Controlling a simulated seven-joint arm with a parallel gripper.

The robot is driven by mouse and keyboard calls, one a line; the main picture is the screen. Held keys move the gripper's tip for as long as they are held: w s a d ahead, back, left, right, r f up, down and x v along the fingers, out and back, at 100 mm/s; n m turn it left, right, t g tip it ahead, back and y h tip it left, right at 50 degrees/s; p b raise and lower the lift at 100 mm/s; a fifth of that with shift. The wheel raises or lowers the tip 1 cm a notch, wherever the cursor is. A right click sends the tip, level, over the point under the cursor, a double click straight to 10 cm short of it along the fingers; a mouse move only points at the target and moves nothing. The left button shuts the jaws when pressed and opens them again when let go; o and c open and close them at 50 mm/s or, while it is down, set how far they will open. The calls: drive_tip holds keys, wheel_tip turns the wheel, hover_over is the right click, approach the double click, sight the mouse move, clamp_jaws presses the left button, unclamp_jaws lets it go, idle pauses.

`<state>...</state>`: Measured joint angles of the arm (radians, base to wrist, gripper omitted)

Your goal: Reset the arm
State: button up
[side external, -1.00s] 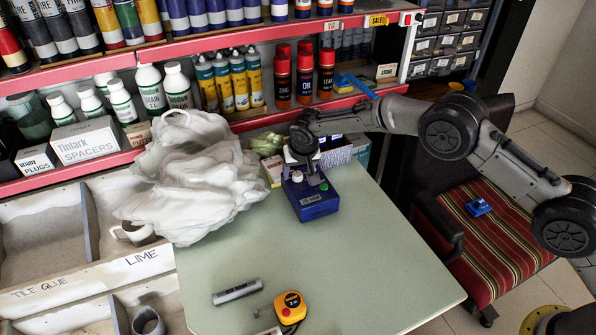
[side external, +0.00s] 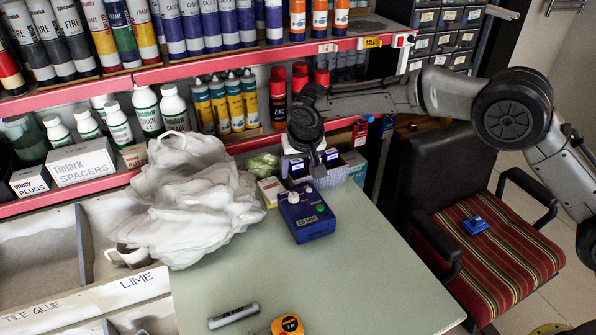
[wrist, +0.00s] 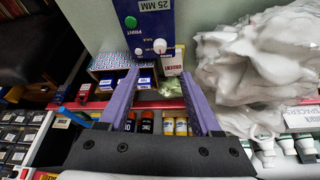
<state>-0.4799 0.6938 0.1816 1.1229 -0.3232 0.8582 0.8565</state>
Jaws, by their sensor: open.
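My gripper (side external: 316,165) hangs above and just behind the blue box at the back of the table. In the wrist view its two purple fingers (wrist: 160,78) are spread apart with nothing held between them. The blue box (side external: 308,222) has a white knob and a green button on top and stands on the pale green table (side external: 350,270). The box also shows at the top of the wrist view (wrist: 150,22), beyond the fingertips and apart from them.
A crumpled white plastic bag (side external: 190,205) lies left of the box. Small cartons (side external: 340,172) stand behind it. Red-edged shelves (side external: 220,55) of bottles and cans rise close behind. A marker (side external: 234,315) and orange tape measure (side external: 287,325) lie in front. The table's right side is clear.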

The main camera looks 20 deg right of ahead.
idle(0.3)
drive_tip(key=d+r+m+t, duration=0.2)
drive_tip(key=d+r, duration=0.6)
drive_tip(key=r, duration=0.6)
drive_tip(key=s+d+r, duration=1)
drive_tip(key=s, duration=0.2)
drive_tip(key=s+d+t, duration=0.1)
drive_tip(key=s+d, duration=0.2)
drive_tip(key=s, duration=0.5)
drive_tip(key=s+d, duration=0.3)
drive_tip(key=s, duration=0.4)
drive_tip(key=s+f+n+g+y, duration=0.1)
drive_tip(key=s+f+n, duration=0.3)
drive_tip(key=s+f, duration=0.7)
drive_tip(key=s, duration=0.3)
drive_tip(key=shift+g, duration=0.4)
